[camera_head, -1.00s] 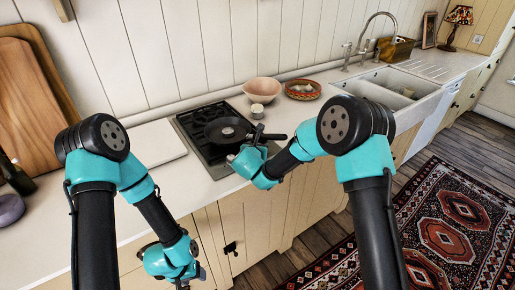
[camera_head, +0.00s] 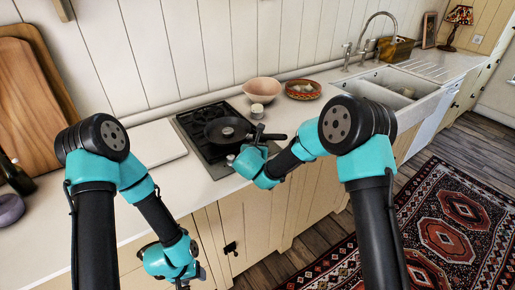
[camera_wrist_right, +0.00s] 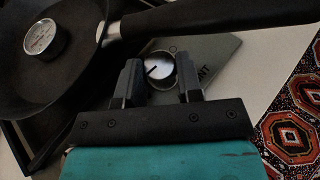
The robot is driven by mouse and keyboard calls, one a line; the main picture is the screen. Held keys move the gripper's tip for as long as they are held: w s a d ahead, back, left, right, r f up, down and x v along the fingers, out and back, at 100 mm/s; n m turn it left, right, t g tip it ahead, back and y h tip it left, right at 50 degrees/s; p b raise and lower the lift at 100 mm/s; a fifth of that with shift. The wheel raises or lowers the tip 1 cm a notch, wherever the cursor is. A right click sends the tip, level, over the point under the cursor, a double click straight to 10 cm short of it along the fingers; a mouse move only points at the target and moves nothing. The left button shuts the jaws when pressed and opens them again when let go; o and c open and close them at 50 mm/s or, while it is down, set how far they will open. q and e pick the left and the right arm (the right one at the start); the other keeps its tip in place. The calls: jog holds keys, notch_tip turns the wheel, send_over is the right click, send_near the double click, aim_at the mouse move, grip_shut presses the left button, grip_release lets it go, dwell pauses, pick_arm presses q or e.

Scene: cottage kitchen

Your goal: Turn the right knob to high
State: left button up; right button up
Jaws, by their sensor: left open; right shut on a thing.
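The right knob (camera_wrist_right: 160,70) is a round, pale-faced dial with a dark line pointing left and slightly down in the right wrist view. My right gripper (camera_wrist_right: 161,82) has one finger on each side of it and is shut on it. In the head view my right wrist hides this knob at the hob's front right corner. Another pale knob (camera_head: 230,158) shows on the front edge of the hob (camera_head: 186,122). My left gripper (camera_head: 183,284) hangs low in front of the cabinets, open, empty and partly cut off by the frame.
A black pan (camera_head: 222,130) sits on the hob, its handle (camera_wrist_right: 200,19) passing close to the right knob. A small round marked thing (camera_wrist_right: 40,37) shows over the pan.

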jog(key=shift+d+y, duration=0.1)
jog(key=shift+y, duration=0.2)
jog(key=shift+d+r+n+y, duration=0.1)
jog(key=shift+n+y, duration=1)
jog(key=shift+n, duration=0.1)
jog(key=o, duration=0.9)
jog(key=v, duration=1.7)
jog(key=shift+s, duration=0.3)
jog(key=shift+f, duration=0.25)
